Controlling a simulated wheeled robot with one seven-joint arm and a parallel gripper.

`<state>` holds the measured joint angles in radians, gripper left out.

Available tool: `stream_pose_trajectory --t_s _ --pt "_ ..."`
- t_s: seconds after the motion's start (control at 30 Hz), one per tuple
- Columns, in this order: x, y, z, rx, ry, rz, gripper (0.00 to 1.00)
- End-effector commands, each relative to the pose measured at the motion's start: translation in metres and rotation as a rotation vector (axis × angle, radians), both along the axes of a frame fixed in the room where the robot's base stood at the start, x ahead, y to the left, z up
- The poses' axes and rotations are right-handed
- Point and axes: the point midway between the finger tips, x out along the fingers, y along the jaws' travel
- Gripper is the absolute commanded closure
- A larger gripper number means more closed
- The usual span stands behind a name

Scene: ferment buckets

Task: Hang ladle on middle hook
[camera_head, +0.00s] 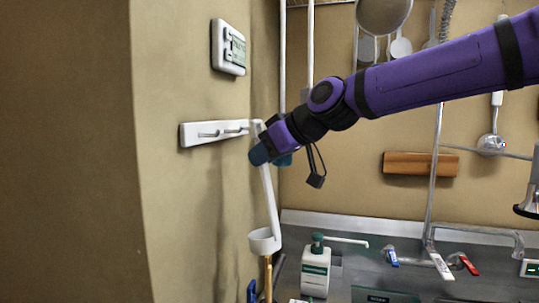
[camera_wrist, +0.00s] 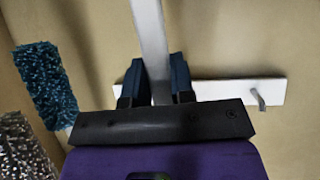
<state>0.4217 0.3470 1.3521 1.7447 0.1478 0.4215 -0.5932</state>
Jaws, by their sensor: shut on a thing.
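My gripper (camera_head: 262,153) is shut on the white ladle (camera_head: 267,200) near the top of its handle. The ladle hangs down from the fingers, with its cup at the bottom. The white hook rail (camera_head: 193,134) is on the left wall, and my gripper is at its right end. Two hooks show on the rail in the head view; the gripper and ladle cover the rest. In the wrist view my gripper (camera_wrist: 155,85) holds the handle (camera_wrist: 150,40) in front of the rail (camera_wrist: 225,90), with one hook (camera_wrist: 258,99) bare at right. Whether the ladle touches a hook cannot be told.
A thermostat-like box (camera_head: 228,48) is on the wall above the rail. A soap bottle (camera_head: 316,268) stands on the metal counter below. A blue-green brush (camera_wrist: 45,85) is at left in the wrist view. Utensils hang on the back wall.

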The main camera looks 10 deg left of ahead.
Motion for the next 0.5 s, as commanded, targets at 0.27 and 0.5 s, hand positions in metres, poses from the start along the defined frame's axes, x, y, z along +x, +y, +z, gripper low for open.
stream_pose_trajectory --t_s 0.27,0.5 --pt "0.001 0.015 -0.001 0.001 -0.001 0.001 1.00" --pt "0.002 0.027 -0.002 0.002 -0.002 0.002 1.00"
